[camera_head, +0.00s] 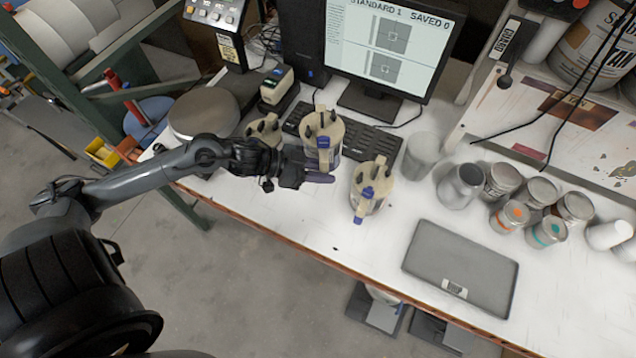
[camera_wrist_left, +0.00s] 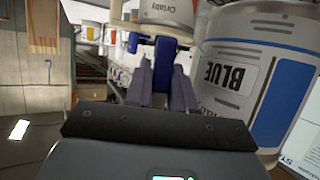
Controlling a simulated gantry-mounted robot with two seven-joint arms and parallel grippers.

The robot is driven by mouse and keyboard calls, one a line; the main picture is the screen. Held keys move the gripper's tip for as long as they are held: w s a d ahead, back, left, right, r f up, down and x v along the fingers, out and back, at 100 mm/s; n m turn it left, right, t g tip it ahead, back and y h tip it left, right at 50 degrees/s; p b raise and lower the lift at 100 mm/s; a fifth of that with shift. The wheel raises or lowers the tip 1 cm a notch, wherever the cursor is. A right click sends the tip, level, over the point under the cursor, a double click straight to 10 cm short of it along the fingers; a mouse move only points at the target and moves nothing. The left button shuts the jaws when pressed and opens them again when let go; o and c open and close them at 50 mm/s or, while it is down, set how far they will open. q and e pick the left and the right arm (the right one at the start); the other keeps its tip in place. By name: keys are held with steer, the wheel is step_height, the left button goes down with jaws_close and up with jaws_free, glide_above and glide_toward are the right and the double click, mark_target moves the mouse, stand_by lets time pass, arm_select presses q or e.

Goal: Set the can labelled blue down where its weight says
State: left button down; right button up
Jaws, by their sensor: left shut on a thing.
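Three cans with beige lids and blue grips stand in a row at the desk's near left. The blue-labelled can (camera_wrist_left: 235,75) fills the right of the left wrist view, its lettering upside down; it seems to be the middle can (camera_head: 322,128) in the head view. My left gripper (camera_head: 318,178) is at its near side, shut, apparently on its blue handle (camera_wrist_left: 164,62). Whether the can is lifted cannot be told. Another can (camera_head: 372,175) is just right of my fingertips. A third can (camera_head: 262,130) is partly behind my wrist. My right gripper is out of view.
A round grey plate (camera_head: 203,112) is at the left. Keyboard (camera_head: 380,140) and monitor (camera_head: 390,45) are behind the cans. A grey tray (camera_head: 460,265) lies front right. Several small tins and a cup (camera_head: 422,152) crowd the right. Bare desk (camera_head: 310,220) lies in front.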

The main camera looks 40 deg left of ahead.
arm_select(q)
steer(key=shift+m+g+h, duration=0.4)
steer(key=shift+m+h, duration=0.2)
steer(key=shift+m, duration=0.1)
steer(key=shift+s+a+f+b, duration=0.15)
steer(key=shift+s+f+b, duration=0.2)
steer(key=shift+f, duration=1.4)
steer(key=shift+s+a+f+b, duration=0.15)
steer(key=shift+f+b, duration=0.3)
steer(key=shift+f, duration=1.35)
steer(key=shift+s+a+f+b, duration=0.2)
steer(key=shift+f+b, duration=0.2)
steer(key=shift+f, duration=1.35)
steer(key=c, duration=1.4)
jaws_free()
steer(key=shift+f, duration=0.25)
steer(key=o, duration=0.4)
steer(key=shift+o, duration=0.2)
steer(key=shift+s+a+r, duration=0.1)
steer(key=shift+r, duration=0.1)
